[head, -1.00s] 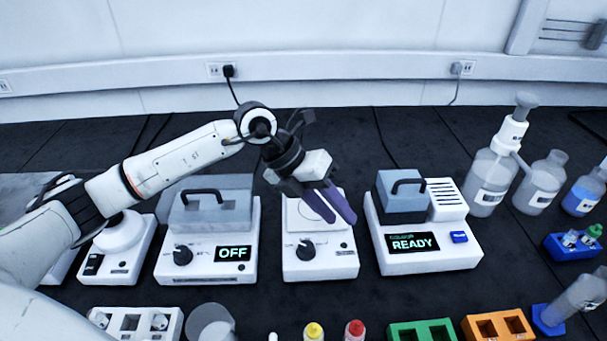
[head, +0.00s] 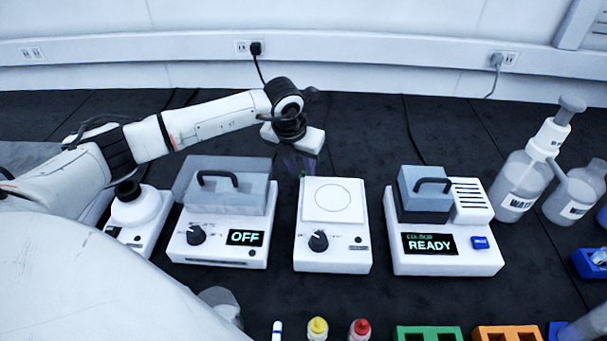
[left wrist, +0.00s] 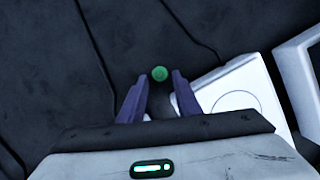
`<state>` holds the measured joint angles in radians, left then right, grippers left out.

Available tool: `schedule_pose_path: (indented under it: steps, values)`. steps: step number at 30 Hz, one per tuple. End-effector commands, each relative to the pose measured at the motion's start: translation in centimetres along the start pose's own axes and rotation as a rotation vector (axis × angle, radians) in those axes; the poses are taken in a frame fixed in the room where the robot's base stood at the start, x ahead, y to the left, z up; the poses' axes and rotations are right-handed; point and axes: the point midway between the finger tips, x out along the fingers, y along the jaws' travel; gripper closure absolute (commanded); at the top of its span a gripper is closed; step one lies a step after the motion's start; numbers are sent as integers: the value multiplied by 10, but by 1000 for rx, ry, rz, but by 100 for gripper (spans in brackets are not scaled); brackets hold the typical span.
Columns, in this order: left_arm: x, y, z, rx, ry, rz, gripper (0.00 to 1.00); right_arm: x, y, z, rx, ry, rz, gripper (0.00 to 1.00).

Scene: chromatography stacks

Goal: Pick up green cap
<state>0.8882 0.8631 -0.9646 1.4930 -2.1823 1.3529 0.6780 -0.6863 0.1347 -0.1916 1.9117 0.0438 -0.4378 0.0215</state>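The green cap (left wrist: 159,73) is a small round green disc in the left wrist view. It lies just ahead of the gap between my left gripper's fingertips. In the head view only a speck of green (head: 302,175) shows by the fingers, behind the left edge of the white plate device. My left gripper (head: 300,165) points down there, with its purple fingers partly blurred into the dark bench. In the left wrist view the left gripper (left wrist: 159,77) has its fingers apart with nothing held between them. My right gripper is not in view.
The white plate device (head: 333,255) stands close beside the fingers. A device reading OFF (head: 215,250) is left of it, one reading READY (head: 450,262) right. Bottles (head: 520,185) stand at the right. Dark bench behind the devices is mostly clear.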

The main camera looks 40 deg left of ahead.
Motion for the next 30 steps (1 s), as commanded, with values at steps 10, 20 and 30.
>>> schedule_pose_path:
  steps: [10, 20, 30]
  values:
    - [26, 0, 0, 0, -2, -1, 69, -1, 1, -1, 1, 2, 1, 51]
    - [25, 0, 0, 0, -2, -1, 100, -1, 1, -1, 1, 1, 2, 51]
    - [13, 0, 5, 0, -6, -2, 100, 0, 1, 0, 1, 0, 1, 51]
